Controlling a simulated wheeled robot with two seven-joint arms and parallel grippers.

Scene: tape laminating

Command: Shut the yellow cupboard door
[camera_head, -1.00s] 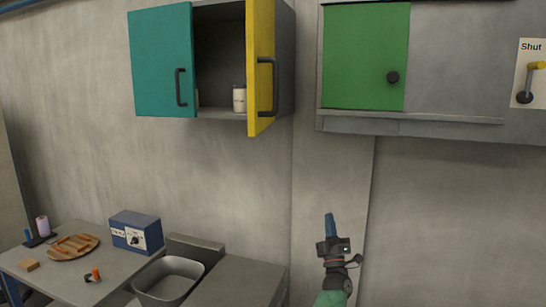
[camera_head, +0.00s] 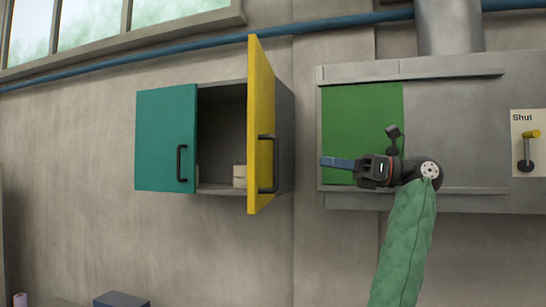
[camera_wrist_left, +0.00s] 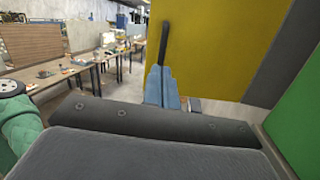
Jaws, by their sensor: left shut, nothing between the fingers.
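The yellow cupboard door (camera_head: 261,120) stands swung open at the right edge of the wall cupboard, jutting out toward me. Its black handle (camera_head: 268,163) is on its outer face. In the left wrist view that outer face (camera_wrist_left: 215,45) fills the upper right, with the handle (camera_wrist_left: 164,42) near its left edge. My left gripper (camera_head: 328,162) is shut and empty, its blue fingertips pointing left. It is right of the door, apart from it, in front of the green panel. Its fingers (camera_wrist_left: 163,88) point toward the door face in the wrist view. My right gripper is out of view.
The teal door (camera_head: 166,138) covers the cupboard's left half. A pale item (camera_head: 239,175) stands inside the open half. The grey cabinet (camera_head: 455,120) with a green panel (camera_head: 350,105) is to the right. A blue pipe (camera_head: 330,25) runs above.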

